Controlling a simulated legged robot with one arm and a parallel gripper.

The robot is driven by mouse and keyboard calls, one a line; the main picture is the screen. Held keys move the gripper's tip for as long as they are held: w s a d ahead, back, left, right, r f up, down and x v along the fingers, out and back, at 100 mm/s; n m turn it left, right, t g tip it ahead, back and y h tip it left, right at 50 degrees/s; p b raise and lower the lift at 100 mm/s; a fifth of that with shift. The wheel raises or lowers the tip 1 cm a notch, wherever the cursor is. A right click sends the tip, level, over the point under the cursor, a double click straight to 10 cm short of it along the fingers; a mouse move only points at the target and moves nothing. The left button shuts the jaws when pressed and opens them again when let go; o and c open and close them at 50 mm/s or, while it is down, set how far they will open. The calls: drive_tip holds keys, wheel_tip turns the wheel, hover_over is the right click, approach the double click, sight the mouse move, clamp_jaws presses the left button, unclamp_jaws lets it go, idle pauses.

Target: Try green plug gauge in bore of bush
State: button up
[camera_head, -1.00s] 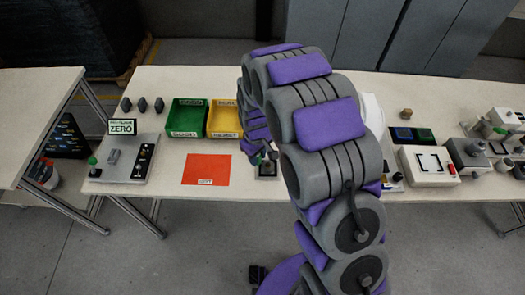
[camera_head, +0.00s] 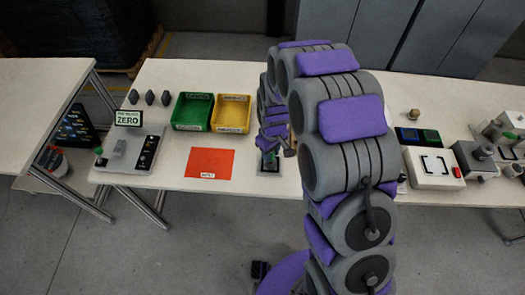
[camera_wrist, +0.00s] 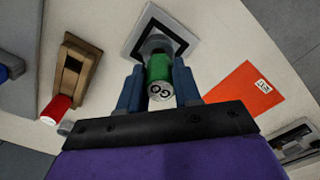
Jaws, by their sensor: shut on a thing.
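In the wrist view my gripper (camera_wrist: 159,88) has its two blue fingers closed on the sides of the green plug gauge (camera_wrist: 159,68). The gauge's pale end, marked GO, faces the camera. Just beyond the gauge is a grey round bush (camera_wrist: 157,43) on a square plate (camera_wrist: 181,29) with a dark border. The gauge lines up with the bush and overlaps it in the picture. Its far end and the bore are hidden, so I cannot tell whether it is in the bore. In the head view the plate (camera_head: 268,162) shows beside my arm, and the fingertips are unclear.
An orange-red card (camera_head: 210,162) lies left of the plate. A green bin (camera_head: 192,112) and a yellow bin (camera_head: 231,114) stand behind it. In the wrist view a wooden holder (camera_wrist: 75,68) and a red-ended cylinder (camera_wrist: 57,108) are on the left.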

drive_tip(key=d, duration=0.3)
drive_tip(key=shift+r, duration=0.15)
drive_tip(key=a, duration=0.5)
drive_tip(key=shift+a+f, duration=0.1)
drive_tip(key=shift+f, duration=0.2)
drive_tip(key=d, duration=0.4)
drive_tip(key=shift+d+r, duration=0.25)
drive_tip(key=shift+d, duration=0.2)
drive_tip(key=shift+a+f, duration=0.2)
drive_tip(key=shift+a, duration=1.65)
drive_tip(key=shift+d+r, duration=0.15)
drive_tip(key=shift+d, duration=1.95)
drive_tip(key=shift+a, duration=1.2)
drive_tip(key=shift+d, duration=1.05)
drive_tip(key=shift+a+f, duration=0.3)
drive_tip(key=shift+a, duration=0.6)
drive_tip(key=shift+d, duration=0.7)
drive_tip(key=shift+a, duration=0.6)
drive_tip(key=shift+r, duration=0.1)
